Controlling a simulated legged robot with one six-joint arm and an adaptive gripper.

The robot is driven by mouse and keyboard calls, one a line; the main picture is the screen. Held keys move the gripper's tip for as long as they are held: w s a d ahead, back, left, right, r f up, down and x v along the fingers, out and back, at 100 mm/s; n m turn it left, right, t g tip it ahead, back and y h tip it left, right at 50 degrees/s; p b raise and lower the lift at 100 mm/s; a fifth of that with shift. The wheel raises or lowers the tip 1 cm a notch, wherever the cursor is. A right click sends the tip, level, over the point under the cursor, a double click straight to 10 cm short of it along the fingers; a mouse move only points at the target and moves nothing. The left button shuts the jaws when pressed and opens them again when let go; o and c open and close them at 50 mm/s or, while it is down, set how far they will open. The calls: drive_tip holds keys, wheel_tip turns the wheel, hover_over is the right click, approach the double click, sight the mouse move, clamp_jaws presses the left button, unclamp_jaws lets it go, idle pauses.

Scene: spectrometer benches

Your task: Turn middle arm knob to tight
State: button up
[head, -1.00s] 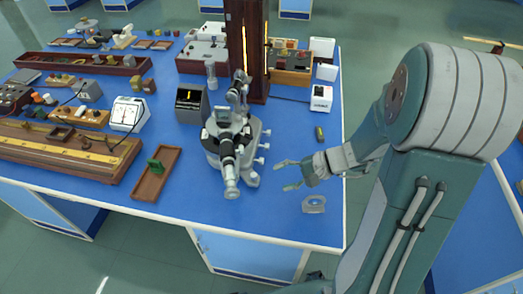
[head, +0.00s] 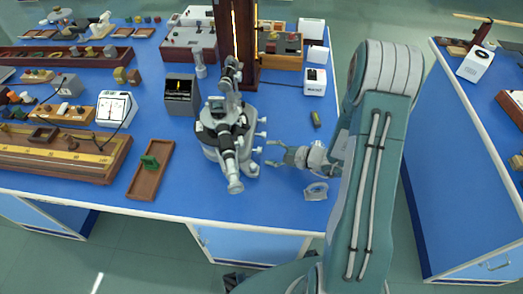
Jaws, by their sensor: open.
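The spectrometer (head: 222,135) stands on the blue bench, a grey round-based instrument with a telescope tube pointing toward the bench's front edge. Several small pale knobs (head: 260,134) stick out from its right side, one above another. I cannot tell from this view which of them is the middle arm knob. My gripper (head: 270,155) is open, level with the lower knobs and just to their right. Its fingers point left at the knobs. A small gap seems to remain, and nothing is between the fingers.
A clear ring-shaped piece (head: 316,191) lies on the bench below my gripper. A small dark green item (head: 316,119) lies behind it. A lamp box (head: 180,93) stands left of the spectrometer, and a brown tray (head: 150,170) lies front left.

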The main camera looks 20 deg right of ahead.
sight(262, 158)
drive_tip(key=x, duration=0.3)
drive_tip(key=shift+w+a, duration=0.1)
clamp_jaws()
